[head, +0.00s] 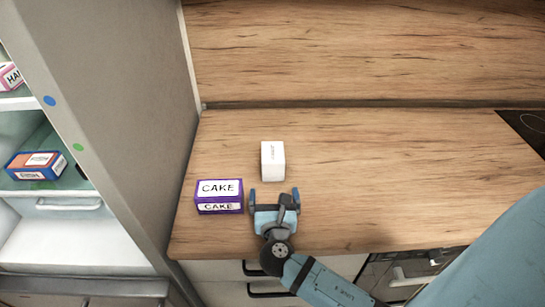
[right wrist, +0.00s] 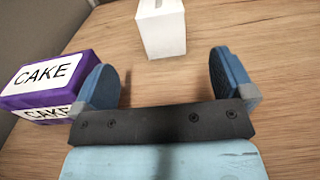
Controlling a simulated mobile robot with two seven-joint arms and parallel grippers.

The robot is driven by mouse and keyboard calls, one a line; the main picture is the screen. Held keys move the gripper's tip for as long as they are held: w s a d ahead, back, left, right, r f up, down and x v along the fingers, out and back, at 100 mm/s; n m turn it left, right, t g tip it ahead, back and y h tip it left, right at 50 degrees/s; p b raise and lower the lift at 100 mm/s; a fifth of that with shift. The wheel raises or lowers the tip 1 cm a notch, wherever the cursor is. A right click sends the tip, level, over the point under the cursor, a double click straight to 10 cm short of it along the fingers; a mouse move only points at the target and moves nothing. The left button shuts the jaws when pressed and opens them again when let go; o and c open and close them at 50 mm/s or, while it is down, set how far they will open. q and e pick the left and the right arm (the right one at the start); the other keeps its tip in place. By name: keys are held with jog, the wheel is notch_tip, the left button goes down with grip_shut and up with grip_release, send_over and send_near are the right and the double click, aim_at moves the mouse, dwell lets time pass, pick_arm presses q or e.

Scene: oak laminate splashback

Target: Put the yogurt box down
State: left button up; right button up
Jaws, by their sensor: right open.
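A small white box (head: 272,161), whose tiny print I cannot read for sure, stands on the oak counter. I take it to be the yogurt box. It also shows in the right wrist view (right wrist: 162,30), beyond the fingertips and apart from them. My right gripper (head: 274,197) is open and empty, just in front of the white box, with its fingers pointing toward it. In the right wrist view the two blue fingers (right wrist: 165,75) are spread wide with bare counter between them. My left gripper is not in view.
A purple CAKE box (head: 219,197) sits on the counter close to the left of my right gripper. An open fridge with boxes on its shelves (head: 62,182) stands at the left. A dark hob (head: 528,128) is at the right. The counter (head: 400,170) between is clear.

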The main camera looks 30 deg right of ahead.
aim_at(273, 166)
jog(key=x, duration=0.7)
jog(key=shift+w+r+p, duration=0.15)
jog(key=shift+w+p, duration=0.1)
jog(key=shift+p, duration=0.1)
jog(key=shift+w+d+r, duration=0.15)
jog(key=shift+w+d, duration=0.2)
jog(key=shift+w, duration=0.05)
jog(key=x, duration=0.4)
jog(key=shift+w+d+p, duration=0.15)
jog(key=shift+p, duration=0.25)
jog(key=shift+c, duration=0.5)
jog(key=c, duration=1.1)
jog(key=shift+c, duration=0.6)
